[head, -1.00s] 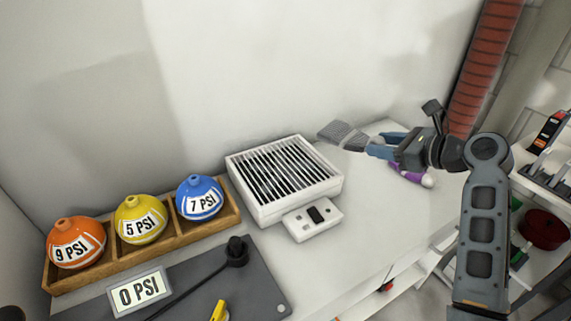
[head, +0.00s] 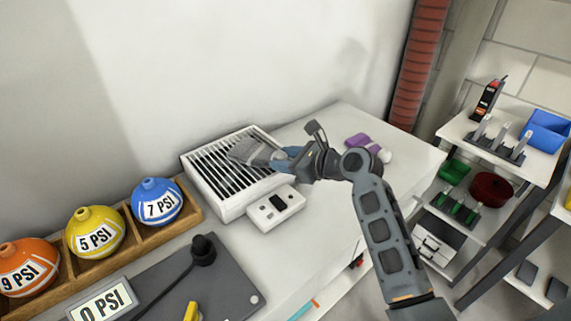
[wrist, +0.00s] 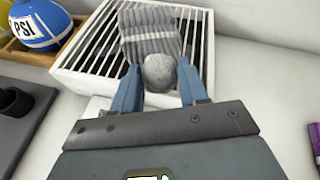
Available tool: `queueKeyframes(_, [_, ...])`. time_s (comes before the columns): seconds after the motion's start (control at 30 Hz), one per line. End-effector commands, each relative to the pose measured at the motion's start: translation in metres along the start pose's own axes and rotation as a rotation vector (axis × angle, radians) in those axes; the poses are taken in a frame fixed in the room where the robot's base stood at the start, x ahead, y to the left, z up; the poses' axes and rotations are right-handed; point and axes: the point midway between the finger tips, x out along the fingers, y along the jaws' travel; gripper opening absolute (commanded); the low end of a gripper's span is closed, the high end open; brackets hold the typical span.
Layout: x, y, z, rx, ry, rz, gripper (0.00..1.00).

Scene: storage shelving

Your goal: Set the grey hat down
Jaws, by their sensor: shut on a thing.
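The grey hat (wrist: 150,35) is knitted, with lighter stripes and a round pompom. My gripper (wrist: 158,88) is shut on the hat at its pompom end, with the blue fingers on either side of the pompom. In the head view the hat (head: 243,149) is over the right part of a white box with a dark slatted grille (head: 218,185). My gripper (head: 280,158) reaches over the box's right edge. I cannot tell whether the hat touches the slats.
A white panel with buttons (head: 262,213) juts from the box's front. Orange, yellow and blue PSI balls (head: 156,202) sit in a wooden tray to the left. A purple and white item (head: 362,141) lies to the right. White table is bare around it.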

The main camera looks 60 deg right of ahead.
Motion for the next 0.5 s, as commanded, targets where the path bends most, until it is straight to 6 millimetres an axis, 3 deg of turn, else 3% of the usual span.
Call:
queueKeyframes(0.1, [0.0057,0.0027,-0.0138,0.001,0.000,0.000,0.12])
queueKeyframes(0.47, [0.0067,0.0031,-0.0161,0.000,-0.001,0.000,0.12])
queueKeyframes(0.5, [0.0068,0.0031,-0.0163,-0.001,-0.001,0.000,0.45])
